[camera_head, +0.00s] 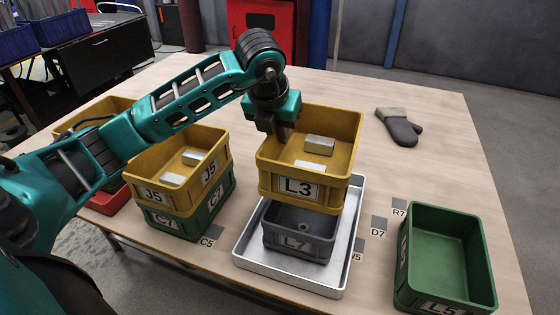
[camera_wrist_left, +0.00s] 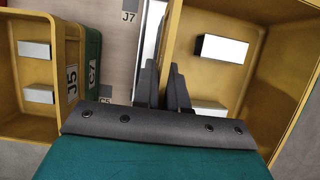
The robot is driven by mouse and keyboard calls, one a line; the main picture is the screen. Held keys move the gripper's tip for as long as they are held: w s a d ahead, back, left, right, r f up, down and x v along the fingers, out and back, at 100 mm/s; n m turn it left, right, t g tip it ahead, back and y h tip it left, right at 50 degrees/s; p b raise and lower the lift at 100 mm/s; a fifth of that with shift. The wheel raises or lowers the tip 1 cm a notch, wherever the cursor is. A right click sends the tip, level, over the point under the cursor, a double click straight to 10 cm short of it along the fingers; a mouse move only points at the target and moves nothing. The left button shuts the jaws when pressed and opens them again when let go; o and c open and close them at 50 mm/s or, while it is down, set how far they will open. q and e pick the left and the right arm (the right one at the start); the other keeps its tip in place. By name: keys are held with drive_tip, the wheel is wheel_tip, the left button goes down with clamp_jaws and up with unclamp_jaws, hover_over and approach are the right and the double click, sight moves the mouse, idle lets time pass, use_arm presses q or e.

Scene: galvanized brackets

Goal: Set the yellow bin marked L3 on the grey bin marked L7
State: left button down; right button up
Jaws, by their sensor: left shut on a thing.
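The yellow bin marked L3 (camera_head: 297,188) holds pale blocks and is roughly level above the grey bin marked L7 (camera_head: 292,244). Part of the grey bin's inside, with a small ring-shaped piece, shows under its front edge, so the yellow bin appears raised off it. The grey bin stands in a silver tray (camera_head: 242,256); its back is hidden. My left gripper (camera_head: 279,131) is shut on the left wall of the yellow bin. In the left wrist view my left fingers (camera_wrist_left: 165,88) pinch that wall, with the yellow bin (camera_wrist_left: 215,22) to the right.
Left of the tray, a yellow bin marked J5 (camera_head: 153,194) sits on a green bin marked C7 (camera_head: 166,222). A green bin marked L5 (camera_head: 448,250) stands at the right. A dark mitt (camera_head: 402,130) lies at the back right.

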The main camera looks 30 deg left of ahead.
sight(279, 157)
use_arm(q)
wheel_tip(279, 157, down, 7)
drive_tip(key=shift+w+b, duration=0.1)
drive_tip(key=shift+b, duration=0.2)
drive_tip(key=shift+f+b, duration=0.5)
drive_tip(key=c, duration=1.2)
unclamp_jaws()
drive_tip(key=shift+r, duration=0.1)
drive_tip(key=shift+r+p, duration=0.35)
drive_tip(key=shift+p, duration=0.1)
drive_tip(key=p+v, duration=0.1)
drive_tip(key=v, duration=1.1)
